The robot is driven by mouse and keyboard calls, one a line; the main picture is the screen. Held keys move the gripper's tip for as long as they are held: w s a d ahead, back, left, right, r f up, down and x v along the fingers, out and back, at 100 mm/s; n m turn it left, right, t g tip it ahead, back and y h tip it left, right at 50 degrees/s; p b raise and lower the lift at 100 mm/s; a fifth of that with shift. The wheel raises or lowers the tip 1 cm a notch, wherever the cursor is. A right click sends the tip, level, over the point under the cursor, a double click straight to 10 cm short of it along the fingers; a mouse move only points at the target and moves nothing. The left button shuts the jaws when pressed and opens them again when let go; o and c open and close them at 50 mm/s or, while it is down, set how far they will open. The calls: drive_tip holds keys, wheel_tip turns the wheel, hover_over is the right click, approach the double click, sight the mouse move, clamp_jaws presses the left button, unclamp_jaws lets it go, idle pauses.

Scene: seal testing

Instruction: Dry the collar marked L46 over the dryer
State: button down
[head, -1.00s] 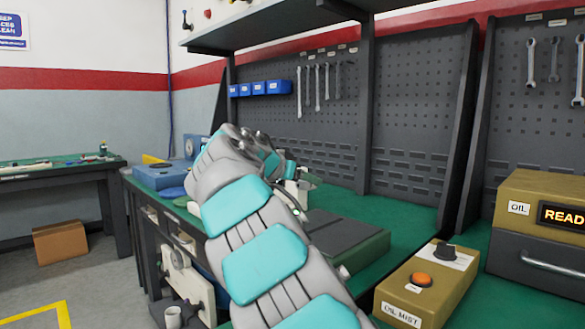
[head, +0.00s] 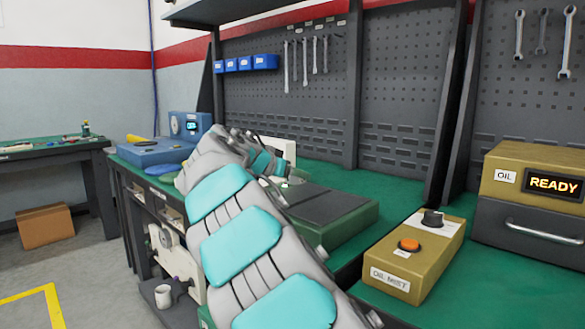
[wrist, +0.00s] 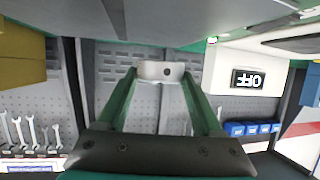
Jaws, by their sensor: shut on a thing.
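My gripper (wrist: 160,88) has green fingers that are shut on a pale grey-white collar (wrist: 150,71) at their tips. A small dark mark shows on the collar's face, too small to read. In the head view my arm hides most of the gripper (head: 284,178) and the collar. A white unit (head: 282,147) stands just behind the gripper on the green bench. In the wrist view, where the picture is upside down, a white unit (wrist: 222,72) has a display reading OFF. No dryer label is readable. The collar appears apart from this unit.
A gold oil mist box (head: 420,262) with an orange button and a dark knob sits at the right. An oil unit (head: 500,185) reading READY is behind it. A dark-topped green block (head: 345,225) lies right of my arm. A blue device (head: 165,152) stands at the left.

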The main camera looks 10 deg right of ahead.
drive_tip(key=shift+f, duration=0.55)
drive_tip(key=shift+f+b, duration=0.1)
drive_tip(key=shift+b, duration=0.35)
drive_tip(key=shift+s+d, duration=0.15)
drive_tip(key=shift+s+d+b, duration=0.9)
drive_tip(key=shift+s+d, duration=0.05)
drive_tip(key=shift+s, duration=0.35)
drive_tip(key=shift+s+d+b, duration=0.85)
drive_tip(key=shift+s+d, duration=0.05)
drive_tip(key=shift+s, duration=0.45)
drive_tip(key=shift+s+d+b, duration=0.9)
drive_tip(key=shift+s+d, duration=0.05)
drive_tip(key=shift+s, duration=0.35)
wheel_tip(320, 180, up, 9)
drive_tip(key=p, duration=0.4)
